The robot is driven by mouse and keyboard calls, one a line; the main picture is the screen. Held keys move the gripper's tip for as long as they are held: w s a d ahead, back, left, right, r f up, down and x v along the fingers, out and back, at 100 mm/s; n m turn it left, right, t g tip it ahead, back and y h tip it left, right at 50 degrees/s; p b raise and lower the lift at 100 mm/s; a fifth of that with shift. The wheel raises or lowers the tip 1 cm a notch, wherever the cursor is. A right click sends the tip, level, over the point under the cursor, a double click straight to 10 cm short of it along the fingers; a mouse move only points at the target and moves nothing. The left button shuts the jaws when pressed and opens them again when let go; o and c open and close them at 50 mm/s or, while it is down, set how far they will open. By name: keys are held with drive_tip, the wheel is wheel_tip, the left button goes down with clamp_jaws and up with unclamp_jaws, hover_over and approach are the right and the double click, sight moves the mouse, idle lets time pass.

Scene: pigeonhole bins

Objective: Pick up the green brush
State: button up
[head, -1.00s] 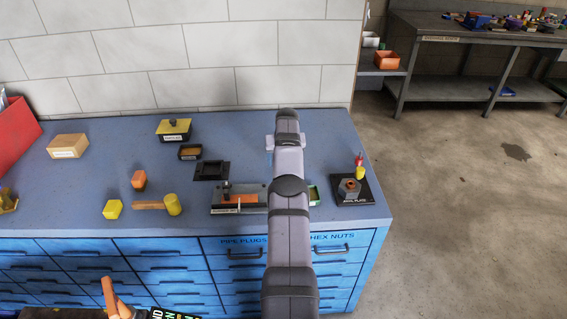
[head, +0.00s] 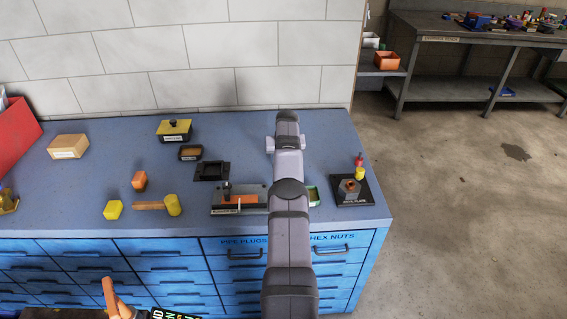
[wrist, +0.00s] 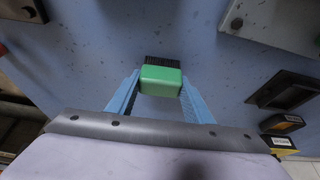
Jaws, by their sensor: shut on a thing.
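The green brush (wrist: 161,80) shows in the wrist view as a green block with dark bristles along its far side. My gripper (wrist: 160,86) has its two blue fingers on either side of the green block and is shut on it. The blue bench top (wrist: 80,60) lies beneath; I cannot tell whether the brush touches it.
A mallet (head: 172,205), a yellow block (head: 113,210) and a lidded box (head: 174,130) lie left. The bench's back right is clear.

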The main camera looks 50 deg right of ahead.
wheel_tip(320, 180, up, 8)
drive_tip(key=p, duration=0.7)
wheel_tip(320, 180, up, 2)
drive_tip(key=p, duration=0.2)
drive_tip(key=shift+p, duration=0.35)
